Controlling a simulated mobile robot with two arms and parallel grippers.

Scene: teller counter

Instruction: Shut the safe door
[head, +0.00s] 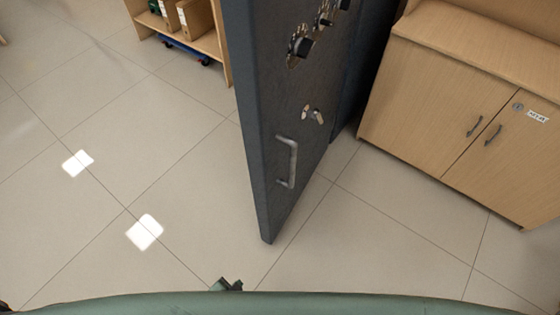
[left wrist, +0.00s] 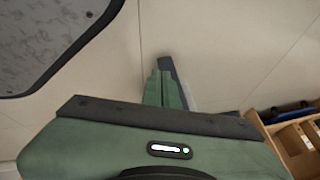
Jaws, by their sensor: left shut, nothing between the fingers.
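The safe door (head: 262,130) is a thick dark grey slab in the middle of the head view, standing open with its edge towards me. Its face carries dials (head: 301,46), a small knob (head: 314,115) and a silver bar handle (head: 289,162). My left gripper (head: 228,284) just shows at the bottom, below and left of the door's lower corner in the picture, apart from it. In the left wrist view its fingers (left wrist: 165,85) are together and empty, with floor beyond them. My right gripper is out of view. The safe's inside is hidden.
A wooden cabinet (head: 430,110) with two doors stands to the right. A wooden shelf (head: 207,42) with binders stands behind on the left; it also shows in the left wrist view (left wrist: 290,155). The tiled floor (head: 110,150) left of the door is clear.

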